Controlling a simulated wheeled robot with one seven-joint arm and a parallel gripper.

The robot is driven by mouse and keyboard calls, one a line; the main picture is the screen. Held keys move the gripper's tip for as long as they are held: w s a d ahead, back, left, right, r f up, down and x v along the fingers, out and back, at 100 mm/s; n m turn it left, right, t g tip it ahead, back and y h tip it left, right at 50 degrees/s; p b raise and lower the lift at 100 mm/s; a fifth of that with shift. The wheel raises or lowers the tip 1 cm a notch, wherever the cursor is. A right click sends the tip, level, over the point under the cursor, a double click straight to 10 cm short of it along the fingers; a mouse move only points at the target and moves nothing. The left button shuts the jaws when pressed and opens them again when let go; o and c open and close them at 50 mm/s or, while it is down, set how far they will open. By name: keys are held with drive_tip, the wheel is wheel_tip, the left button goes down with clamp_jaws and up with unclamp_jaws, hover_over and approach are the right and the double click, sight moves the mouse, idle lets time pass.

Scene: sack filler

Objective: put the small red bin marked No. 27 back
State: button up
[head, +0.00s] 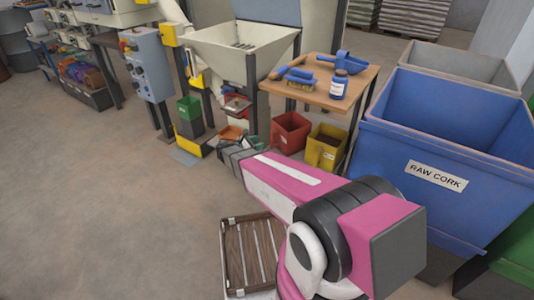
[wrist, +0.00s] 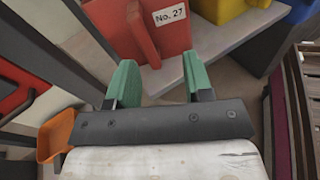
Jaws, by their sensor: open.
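The small red bin (wrist: 172,40), with a white label reading No. 27, is at the top of the wrist view. In the head view a red bin (head: 290,132) stands on the low shelf under the wooden table, left of a yellow bin. My gripper (wrist: 159,63) has green fingers spread apart, with nothing held between them. The bin lies just beyond the fingertips; I cannot tell whether they touch it. Its upper part is cut off in the wrist view.
The yellow bin (head: 327,148) stands close on the right. The wooden table (head: 353,82) is above, with blue tools and a jar. An orange scoop (wrist: 57,135) is left of my gripper. A blue RAW CORK tub (head: 410,140) is at right. Open floor lies at left.

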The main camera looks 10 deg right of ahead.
drive_tip(key=s+d+m+g+y, duration=0.4)
drive_tip(key=s+d+m, duration=0.1)
drive_tip(key=s+m, duration=0.15)
drive_tip(key=s+r+m+y, duration=0.2)
drive_tip(key=s+m+y, duration=0.3)
drive_tip(key=s+m, duration=0.1)
drive_tip(key=s+a+r+m+g+y, duration=0.1)
drive_tip(key=s+r+m+y, duration=0.1)
drive_tip(key=s+m+y, duration=0.4)
drive_tip(key=shift+s+a+r+m+y, duration=0.3)
drive_tip(key=shift+s+r+m, duration=0.05)
drive_tip(key=shift+m, duration=0.7)
drive_tip(key=shift+c, duration=0.3)
